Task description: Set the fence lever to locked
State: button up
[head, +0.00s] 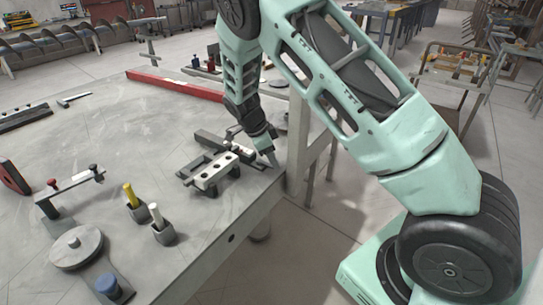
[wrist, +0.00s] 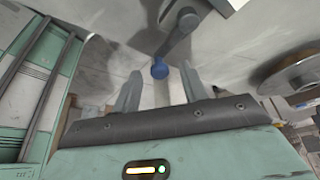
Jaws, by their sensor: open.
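A dark lever (wrist: 180,36) with a blue ball knob (wrist: 159,68) shows in the wrist view, with its pivot at the top. It seems to be the fence lever, but no label shows. My gripper (wrist: 160,90) is open, and the knob appears between and just beyond its fingertips; I cannot tell if they touch. In the head view, my gripper (head: 270,155) points down at the table's right corner, beside a light block with holes (head: 222,168) and a dark bar (head: 213,139). The lever cannot be made out there; my arm covers part of that area.
The grey table (head: 130,125) carries a red bar (head: 175,86) at the back, a yellow-handled peg (head: 130,195), a white-topped peg (head: 157,215) and a round disc (head: 77,245) at the front left. The table's middle is clear. A round disc (wrist: 295,70) is at right in the wrist view.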

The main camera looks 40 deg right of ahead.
grip_shut()
jog(key=n, duration=0.1)
jog(key=d+n+t, duration=0.1)
jog(key=n, duration=0.2)
jog(key=shift+w+d+t+b, duration=0.3)
jog(key=shift+w+b, duration=0.1)
jog(key=shift+w+d+n+t, duration=0.25)
jog(key=shift+n+t, duration=0.05)
jog(key=shift+n, duration=0.5)
jog(key=shift+w+d+n+t, duration=0.25)
jog(key=shift+n+t, duration=0.05)
jog(key=shift+n, duration=0.5)
grip_release()
jog(key=shift+r, duration=0.1)
